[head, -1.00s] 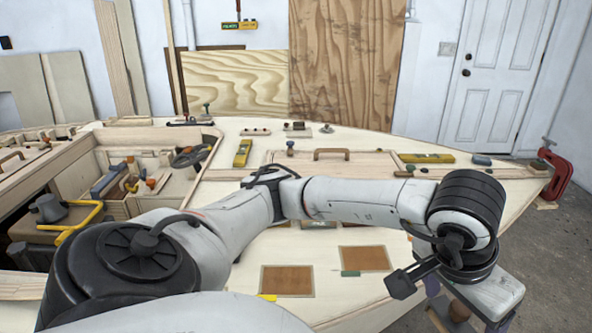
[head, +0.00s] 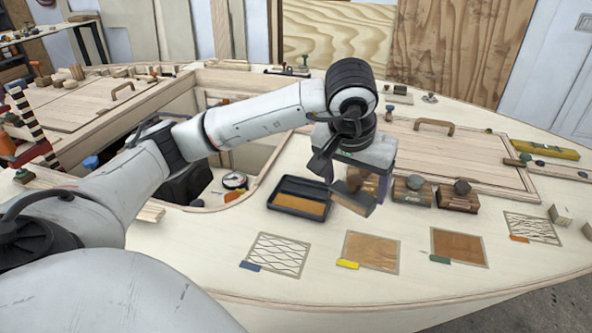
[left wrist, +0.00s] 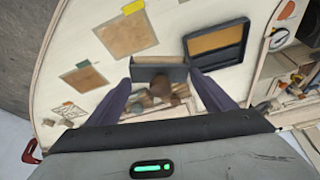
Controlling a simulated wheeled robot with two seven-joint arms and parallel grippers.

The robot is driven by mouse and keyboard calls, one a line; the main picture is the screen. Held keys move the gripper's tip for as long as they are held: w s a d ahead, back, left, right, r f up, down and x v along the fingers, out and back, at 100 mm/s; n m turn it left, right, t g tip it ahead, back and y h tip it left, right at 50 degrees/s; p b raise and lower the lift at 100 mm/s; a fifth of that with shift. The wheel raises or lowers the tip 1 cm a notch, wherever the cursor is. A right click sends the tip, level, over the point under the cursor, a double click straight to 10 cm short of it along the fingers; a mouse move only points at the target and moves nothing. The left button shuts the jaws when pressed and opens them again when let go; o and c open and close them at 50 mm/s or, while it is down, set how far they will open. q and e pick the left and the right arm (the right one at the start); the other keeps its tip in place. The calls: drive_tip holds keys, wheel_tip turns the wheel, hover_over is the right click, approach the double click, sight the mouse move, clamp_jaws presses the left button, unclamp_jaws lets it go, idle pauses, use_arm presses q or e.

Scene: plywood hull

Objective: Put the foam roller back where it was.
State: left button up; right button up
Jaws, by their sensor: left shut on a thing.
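My left gripper (head: 352,172) points down over the pale plywood deck, just right of a black tray (head: 287,203) with a brown floor. It is shut on a short tool (head: 354,199) with a grey-and-tan body and a brown handle, which I take for the foam roller. Its shape is partly hidden by the gripper. In the left wrist view the held tool (left wrist: 158,70) shows as a dark grey bar with a tan edge, between the fingers. The tray also shows there (left wrist: 243,58), beside the tool and apart from it. My right gripper is out of view.
Two wooden blocks with dark knobs (head: 458,195) stand just right of the gripper. Several square patches with coloured tabs (head: 371,251) lie along the deck's near side. An open hatch (head: 235,150) with things in it is at the left. Bare deck lies between tray and patches.

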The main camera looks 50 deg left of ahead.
use_arm(q)
drive_tip(key=w+a+r+n+y, duration=0.1)
drive_tip(key=w+a+n, duration=0.1)
drive_tip(key=a, duration=0.6)
drive_tip(key=w+a+r+n, duration=0.1)
drive_tip(key=w+a+n, duration=0.1)
drive_tip(key=a, duration=0.6)
drive_tip(key=shift+n+g, duration=0.3)
drive_tip(key=shift+g, duration=0.1)
drive_tip(key=shift+w+a+f+b, duration=0.1)
drive_tip(key=shift+f+b, duration=0.05)
drive_tip(key=shift+f, duration=1.55)
drive_tip(key=shift+a+f+b, duration=0.1)
drive_tip(key=shift+f+b, duration=0.1)
drive_tip(key=shift+f, duration=1.5)
drive_tip(key=shift+w+a+f+b, duration=0.1)
drive_tip(key=shift+f+b, duration=0.05)
drive_tip(key=shift+f, duration=1.55)
drive_tip(key=o, duration=1.1)
drive_tip(key=v, duration=1.2)
drive_tip(key=shift+d, duration=0.2)
